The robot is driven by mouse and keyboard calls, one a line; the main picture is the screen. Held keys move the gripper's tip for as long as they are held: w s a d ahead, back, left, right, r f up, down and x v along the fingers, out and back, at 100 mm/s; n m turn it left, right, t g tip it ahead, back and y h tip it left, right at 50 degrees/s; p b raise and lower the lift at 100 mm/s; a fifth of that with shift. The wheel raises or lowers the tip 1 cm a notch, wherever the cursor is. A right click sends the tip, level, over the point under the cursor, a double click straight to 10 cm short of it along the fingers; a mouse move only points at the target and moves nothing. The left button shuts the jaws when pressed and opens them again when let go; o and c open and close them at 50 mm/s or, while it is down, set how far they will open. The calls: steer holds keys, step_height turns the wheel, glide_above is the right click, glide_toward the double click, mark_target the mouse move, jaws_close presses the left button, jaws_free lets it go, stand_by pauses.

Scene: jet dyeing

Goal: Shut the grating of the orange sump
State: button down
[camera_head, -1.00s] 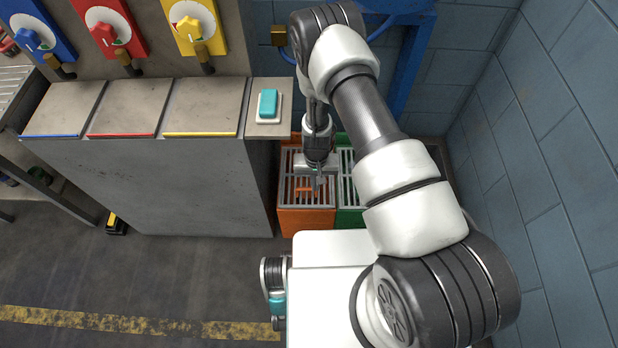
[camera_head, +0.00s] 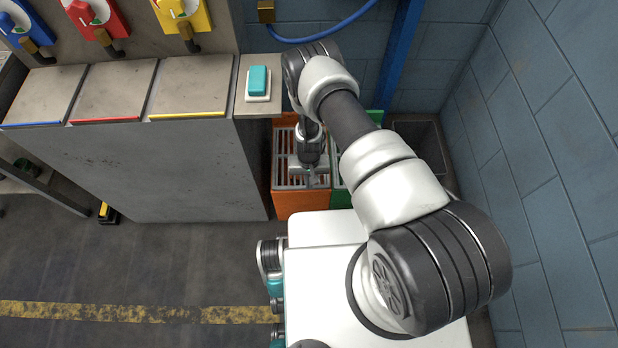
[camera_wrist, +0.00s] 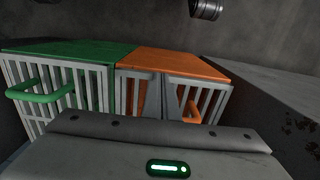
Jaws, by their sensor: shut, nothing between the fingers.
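The orange sump (camera_head: 301,206) stands beside the counter's right end in the head view. Its grey barred grating (camera_head: 283,152) lies across the top and looks about level with the rim; I cannot tell if it is fully seated. My gripper (camera_head: 311,182) is shut and empty, over the grating near the sump's front edge; contact is unclear. In the wrist view the sump's orange front wall (camera_wrist: 182,65) borders the grating bars (camera_wrist: 214,95). The orange handle (camera_wrist: 191,111) shows partly behind my gripper's body. In the head view my gripper and arm hide the handle and part of the grating.
A green sump (camera_head: 340,199) with a green handle (camera_wrist: 38,94) adjoins the orange one. The grey counter (camera_head: 150,175) closes off the left side, with a teal button (camera_head: 258,80) on top. A blue block wall (camera_head: 550,150) bounds the right.

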steer(key=shift+f, duration=0.2)
step_height(320, 180, down, 2)
steer(key=b, duration=0.3)
steer(key=shift+s+f, duration=0.15)
steer(key=shift+f, duration=0.15)
steer(key=shift+a, duration=0.1)
step_height(320, 180, up, 16)
steer(key=p, duration=0.4)
steer(key=shift+f, duration=0.25)
